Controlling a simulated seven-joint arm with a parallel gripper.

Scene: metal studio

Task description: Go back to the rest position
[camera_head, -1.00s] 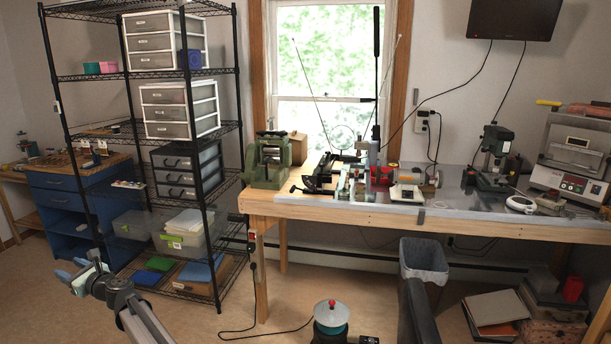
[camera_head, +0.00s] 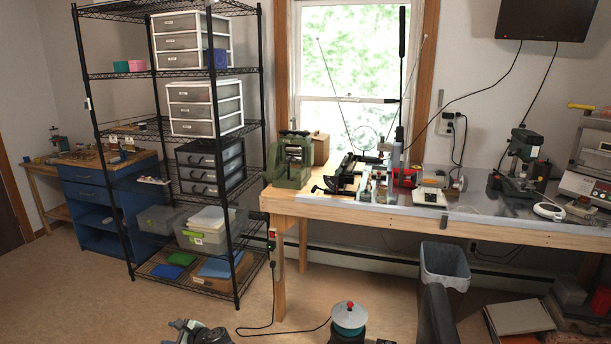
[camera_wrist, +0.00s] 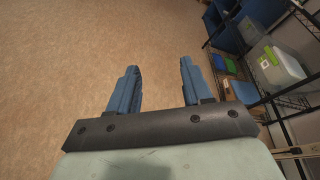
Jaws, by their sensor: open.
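My gripper (camera_wrist: 160,88) shows in the wrist view with its two blue fingers spread apart. It is open, with nothing between the fingers, and bare floor lies beyond it. In the head view only part of the end of my arm shows, low at the bottom edge, left of the round teal-topped machine; the fingertips cannot be made out clearly there.
A black wire shelf (camera_head: 190,72) with drawers and bins stands at the left; its lower part shows in the wrist view. A wooden workbench (camera_head: 400,218) holds tools at the right. A teal-topped machine (camera_head: 349,318) stands on the floor (camera_head: 80,300), which is clear at left.

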